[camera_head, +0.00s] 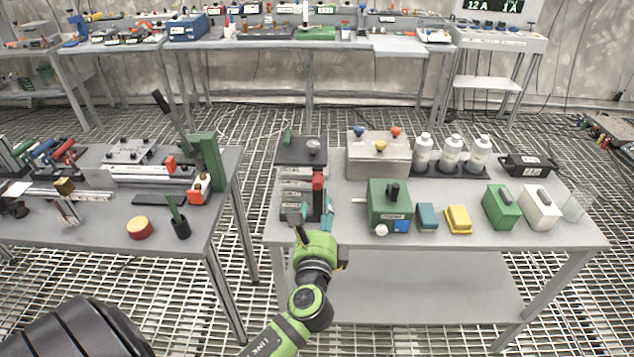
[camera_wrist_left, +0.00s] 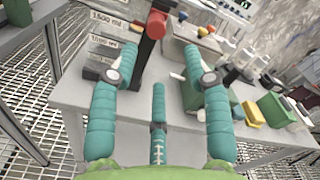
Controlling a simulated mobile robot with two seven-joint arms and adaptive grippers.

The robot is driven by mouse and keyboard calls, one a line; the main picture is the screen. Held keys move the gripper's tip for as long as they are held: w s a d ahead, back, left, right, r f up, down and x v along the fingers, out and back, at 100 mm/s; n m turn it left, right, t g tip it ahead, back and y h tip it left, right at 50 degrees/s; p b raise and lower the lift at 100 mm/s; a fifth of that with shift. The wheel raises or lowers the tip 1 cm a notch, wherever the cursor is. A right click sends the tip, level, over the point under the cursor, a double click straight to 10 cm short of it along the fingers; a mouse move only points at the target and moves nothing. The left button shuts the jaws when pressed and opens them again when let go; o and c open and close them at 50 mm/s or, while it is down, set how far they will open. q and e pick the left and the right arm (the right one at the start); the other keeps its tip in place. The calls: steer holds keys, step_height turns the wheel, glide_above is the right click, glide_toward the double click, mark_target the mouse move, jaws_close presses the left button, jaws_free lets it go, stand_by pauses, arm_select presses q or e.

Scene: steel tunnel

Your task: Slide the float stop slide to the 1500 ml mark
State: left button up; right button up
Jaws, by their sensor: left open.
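A dark upright post with a red block (camera_head: 318,181) near its top stands at the left front of the right table; the red block, which looks like the float stop slide, also shows in the left wrist view (camera_wrist_left: 157,23). Pale label plates (camera_wrist_left: 106,20) stand left of the post; the upper one seems to read 1500 ml, but the print is blurred. My left gripper (camera_head: 314,214) is open, in front of and below the red block. Its teal fingers (camera_wrist_left: 168,75) show empty in the left wrist view, apart from the block. My right gripper is not in view.
A green box (camera_head: 389,205) with a black knob stands right of the post, beside teal and yellow (camera_head: 458,219) blocks. White bottles (camera_head: 452,152) stand behind. A left table (camera_head: 100,235) with tools lies across a gap. The right table's front edge is mostly clear.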

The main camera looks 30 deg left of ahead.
mark_target(317, 187)
arm_select(q)
steer(key=w+a+m, duration=0.1)
steer(key=w+m, duration=0.1)
steer(key=m, duration=0.2)
steer(key=w+a+m+p, duration=0.1)
steer(key=w+a+m, duration=0.1)
steer(key=w+m, duration=0.1)
steer(key=w+a+m+p, duration=0.1)
steer(key=w+a+m, duration=0.1)
steer(key=m, duration=0.2)
steer(key=shift+w+a+r+m, duration=0.2)
steer(key=shift+w+m, duration=0.1)
jaws_close()
